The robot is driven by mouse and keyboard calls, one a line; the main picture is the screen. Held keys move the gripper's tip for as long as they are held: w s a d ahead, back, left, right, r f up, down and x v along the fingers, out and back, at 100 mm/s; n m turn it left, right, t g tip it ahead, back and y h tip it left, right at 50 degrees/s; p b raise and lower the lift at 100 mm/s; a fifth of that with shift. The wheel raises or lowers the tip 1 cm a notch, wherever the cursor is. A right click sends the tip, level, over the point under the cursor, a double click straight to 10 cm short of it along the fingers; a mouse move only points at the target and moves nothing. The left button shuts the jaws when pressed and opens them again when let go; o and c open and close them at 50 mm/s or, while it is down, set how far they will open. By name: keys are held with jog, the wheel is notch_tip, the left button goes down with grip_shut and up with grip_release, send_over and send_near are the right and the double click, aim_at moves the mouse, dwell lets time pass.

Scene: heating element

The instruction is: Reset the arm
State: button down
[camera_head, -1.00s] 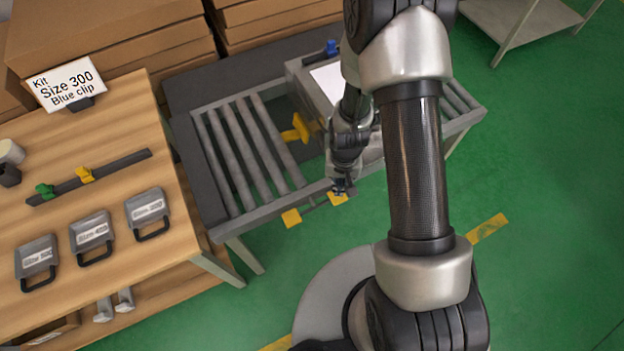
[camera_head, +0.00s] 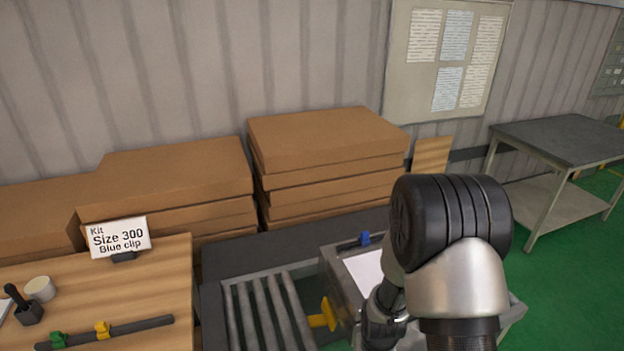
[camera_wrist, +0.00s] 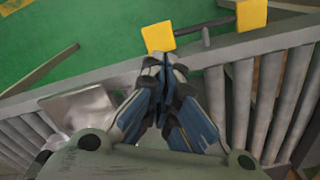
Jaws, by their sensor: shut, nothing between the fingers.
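My gripper (camera_wrist: 164,72) shows in the wrist view with its fingertips together and nothing between them. It points down over the frame edge of the roller conveyor (camera_wrist: 225,47), close to a yellow block (camera_wrist: 158,37) on a bar. I cannot tell whether it touches anything. In the head view my arm rises at the lower right, and the gripper itself is out of frame or hidden behind the arm. The conveyor's rollers (camera_head: 262,312) show at the bottom middle. A box with a white top sheet (camera_head: 366,272) and a blue clip (camera_head: 365,238) stands on it, partly behind my arm.
A wooden table (camera_head: 172,285) at the left holds a sign (camera_head: 119,238) reading "Kit Size 300 Blue clip" and a rail with a green clip (camera_head: 58,340) and a yellow clip (camera_head: 102,330). Stacked cardboard boxes (camera_head: 325,140) stand behind. A grey table (camera_head: 565,138) is at the right, with green floor before it.

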notch_tip(320, 180, up, 23)
jog(key=s+n+t, duration=0.1)
jog(key=s+t, duration=0.1)
jog(key=s, duration=0.1)
jog(key=s+r+n+t, duration=0.1)
jog(key=s+r+t, duration=0.1)
jog(key=s+r, duration=1)
jog(key=shift+s, duration=0.45)
jog(key=shift+w+f, duration=0.1)
